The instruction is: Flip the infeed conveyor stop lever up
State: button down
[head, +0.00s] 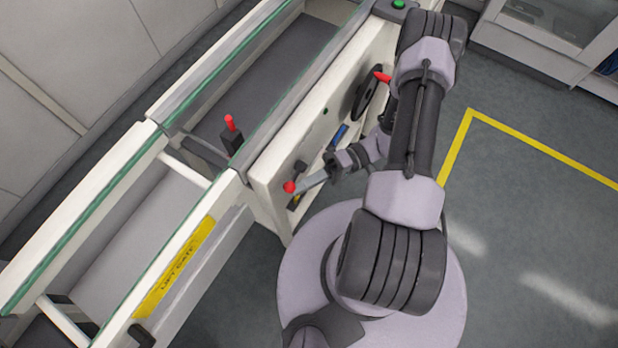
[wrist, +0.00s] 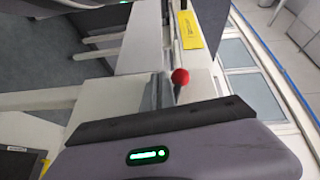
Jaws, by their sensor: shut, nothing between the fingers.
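A red-knobbed lever (head: 290,187) is on the white side panel of the conveyor (head: 268,178). Its knob sits below a dark mount, so the lever seems to hang down. My gripper (head: 305,182) is shut and empty, with its tips right beside the knob; I cannot tell whether they touch. In the wrist view the red knob (wrist: 180,76) shows just right of my gripper's fingers (wrist: 158,92). The lever's shaft is mostly hidden there. A second red-tipped lever (head: 230,124) stands upright on a black block at the conveyor rail.
A black handwheel (head: 366,97) with a red handle (head: 382,76) is farther along the panel, close to my arm. A yellow lift gate label (head: 174,268) marks the nearer conveyor section. A green button (head: 398,4) is at the top. Open floor lies right.

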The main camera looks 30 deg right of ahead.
jog(key=shift+f, duration=0.1)
dwell(0.4)
notch_tip(320, 180, down, 5)
jog(key=b, duration=0.5)
jog(key=d+p, duration=0.3)
jog(key=d, duration=0.8)
jog(key=shift+s+a, duration=0.1)
